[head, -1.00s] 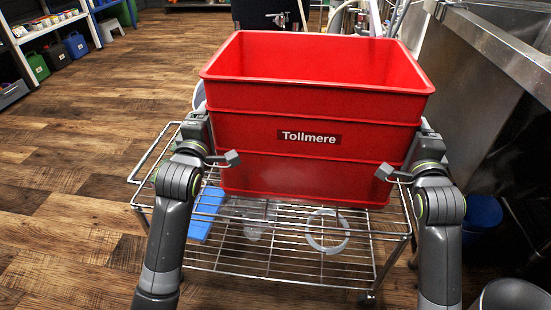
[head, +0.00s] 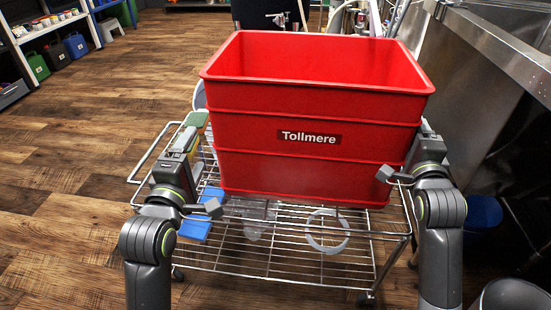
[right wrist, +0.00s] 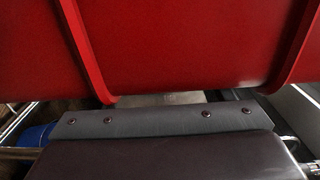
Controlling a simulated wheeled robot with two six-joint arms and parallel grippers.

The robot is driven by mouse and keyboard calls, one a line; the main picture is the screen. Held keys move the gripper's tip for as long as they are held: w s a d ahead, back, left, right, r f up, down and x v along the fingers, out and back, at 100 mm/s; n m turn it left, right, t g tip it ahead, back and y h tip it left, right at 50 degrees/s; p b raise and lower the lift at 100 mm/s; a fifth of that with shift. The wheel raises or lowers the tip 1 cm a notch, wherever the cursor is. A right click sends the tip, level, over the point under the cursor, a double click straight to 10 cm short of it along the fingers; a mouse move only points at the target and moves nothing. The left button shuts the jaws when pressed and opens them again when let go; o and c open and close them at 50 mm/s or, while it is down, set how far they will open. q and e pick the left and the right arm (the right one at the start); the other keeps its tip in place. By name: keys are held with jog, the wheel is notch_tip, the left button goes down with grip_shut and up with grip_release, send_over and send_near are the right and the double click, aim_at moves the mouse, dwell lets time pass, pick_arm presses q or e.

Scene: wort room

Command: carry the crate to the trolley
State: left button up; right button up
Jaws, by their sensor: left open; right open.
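The red crate (head: 300,165), labelled "Tollmere", looks upright and empty as far as I see inside. It appears to stand on the wire trolley (head: 270,262), towards its far side; its underside is hidden. My left gripper (head: 188,137) is open and empty beside the crate's left wall, with a gap between them. My right gripper (head: 427,130) is open close to the crate's right side; the crate partly hides its tips. In the right wrist view, the crate's red wall (right wrist: 180,50) fills the space just beyond the grey jaw.
A blue item (head: 196,228) and a pale ring (head: 326,231) show at the trolley's near part. A green and beige item (head: 198,119) lies left of the crate. A steel sink unit (head: 490,50) stands close on the right. Wooden floor is free on the left.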

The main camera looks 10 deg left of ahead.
jog(key=s, duration=1.1)
jog(key=shift+s, duration=0.35)
